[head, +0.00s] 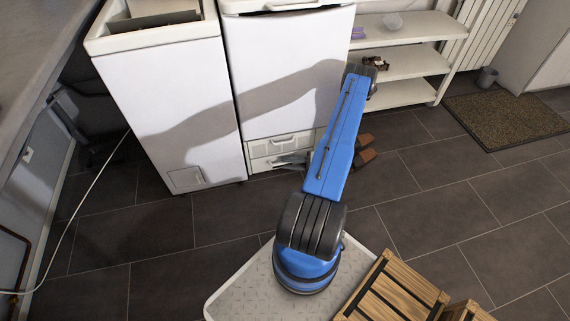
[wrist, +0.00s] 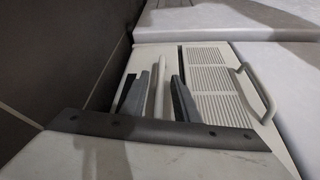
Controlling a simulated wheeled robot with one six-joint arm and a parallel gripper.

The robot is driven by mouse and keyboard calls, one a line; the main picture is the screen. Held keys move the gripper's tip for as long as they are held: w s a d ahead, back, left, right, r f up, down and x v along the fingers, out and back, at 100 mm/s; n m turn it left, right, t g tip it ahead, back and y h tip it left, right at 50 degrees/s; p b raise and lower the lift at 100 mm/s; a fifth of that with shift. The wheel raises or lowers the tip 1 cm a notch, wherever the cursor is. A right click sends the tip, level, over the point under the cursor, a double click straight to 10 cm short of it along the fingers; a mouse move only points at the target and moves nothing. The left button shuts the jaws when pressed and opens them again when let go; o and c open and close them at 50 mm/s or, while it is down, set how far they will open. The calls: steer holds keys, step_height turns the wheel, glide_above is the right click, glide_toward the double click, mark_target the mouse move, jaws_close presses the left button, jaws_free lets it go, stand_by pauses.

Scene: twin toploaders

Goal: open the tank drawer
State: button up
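The right-hand white toploader (head: 285,75) has two fronts low down: an upper vented one (head: 302,146) and a plain lower drawer front (head: 258,164), which looks flush. No label shows which is the tank drawer. My gripper (head: 294,160) is at the lower front, partly hidden by my blue arm. In the wrist view my gripper (wrist: 158,100) has its fingers apart, one on each side of the lower front's pale bar handle (wrist: 157,82). I cannot tell whether they touch it. The vented front (wrist: 211,85) and its curved handle (wrist: 258,93) lie to the right.
A second white toploader (head: 165,105) with its top open stands to the left. White shelves (head: 405,95) stand at the right. Wooden slatted crates (head: 395,290) are near my base. The dark tiled floor (head: 155,225) in front of the machines is clear.

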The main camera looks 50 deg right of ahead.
steer(key=shift+x, duration=0.8)
jaws_close()
steer(key=s+a, duration=0.6)
steer(key=s, duration=0.4)
steer(key=s+a, duration=0.6)
steer(key=s, duration=0.4)
steer(key=shift+a, duration=0.2)
steer(key=shift+s, duration=0.15)
jaws_free()
steer(key=shift+d, duration=0.1)
steer(key=v, duration=1.7)
